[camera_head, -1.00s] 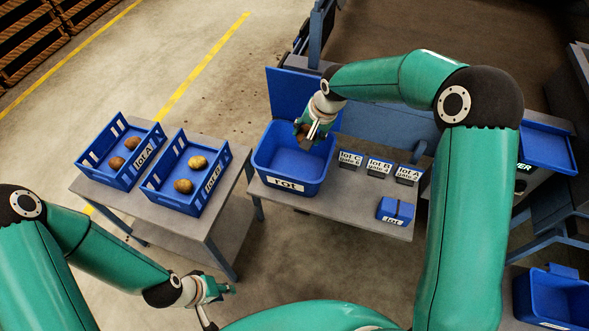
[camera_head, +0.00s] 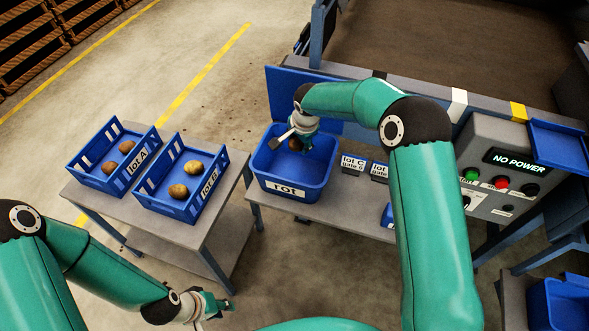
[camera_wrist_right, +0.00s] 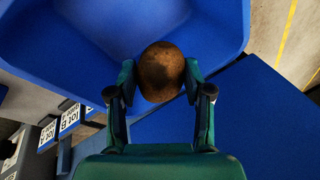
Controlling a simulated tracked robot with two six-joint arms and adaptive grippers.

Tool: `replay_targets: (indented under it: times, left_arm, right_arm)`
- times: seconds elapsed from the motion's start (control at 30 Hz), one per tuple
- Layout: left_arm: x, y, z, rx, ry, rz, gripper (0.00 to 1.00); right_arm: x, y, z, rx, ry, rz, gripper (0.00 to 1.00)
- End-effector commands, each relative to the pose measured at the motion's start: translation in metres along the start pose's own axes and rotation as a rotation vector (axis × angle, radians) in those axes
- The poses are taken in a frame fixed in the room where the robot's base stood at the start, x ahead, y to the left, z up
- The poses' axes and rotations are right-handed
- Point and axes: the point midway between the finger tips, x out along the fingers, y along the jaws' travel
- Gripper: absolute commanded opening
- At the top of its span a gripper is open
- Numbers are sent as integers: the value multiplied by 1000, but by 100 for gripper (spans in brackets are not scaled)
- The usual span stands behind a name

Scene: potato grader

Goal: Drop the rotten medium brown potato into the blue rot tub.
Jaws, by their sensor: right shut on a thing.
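The brown potato (camera_wrist_right: 161,72) is held between the two fingers of my right gripper (camera_wrist_right: 160,80), which is shut on it. The blue rot tub (camera_head: 289,190), labelled "rot", stands on a grey table; in the right wrist view its wall (camera_wrist_right: 236,22) shows around and beyond the potato. In the head view my right gripper (camera_head: 294,139) is over the back part of the tub, and the potato (camera_head: 295,144) is partly hidden by it. My left gripper (camera_head: 222,304) is low at the bottom left, away from the tub, with its fingers too small to read.
Blue crates lot A (camera_head: 88,167) and lot B (camera_head: 160,195) hold potatoes on a table at left. Small lot boxes (camera_head: 353,166) stand right of the tub. A control panel (camera_head: 500,180) reading "NO POWER" is at right. A blue panel stands behind the tub.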

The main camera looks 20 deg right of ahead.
Motion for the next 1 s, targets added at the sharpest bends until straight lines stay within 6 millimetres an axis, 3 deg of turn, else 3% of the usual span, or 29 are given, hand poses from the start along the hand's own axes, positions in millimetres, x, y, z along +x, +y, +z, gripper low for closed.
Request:
replay_targets:
  times: [0.4, 0.43, 0.6, 1.0]
  left_arm:
    - [2, -1, 0, 0, 0, 0, 29]
    - [2, -1, 0, 0, 0, 0, 29]
    - [2, -1, 0, 0, 0, 0, 29]
    - [2, -1, 0, 0, 0, 0, 29]
  right_arm:
    - [10, 4, 1, -1, 0, 0, 14]
    - [10, 4, 1, -1, 0, 0, 52]
    - [10, 4, 1, 0, 0, 0, 80]
    - [6, 4, 1, 0, 0, -1, 80]
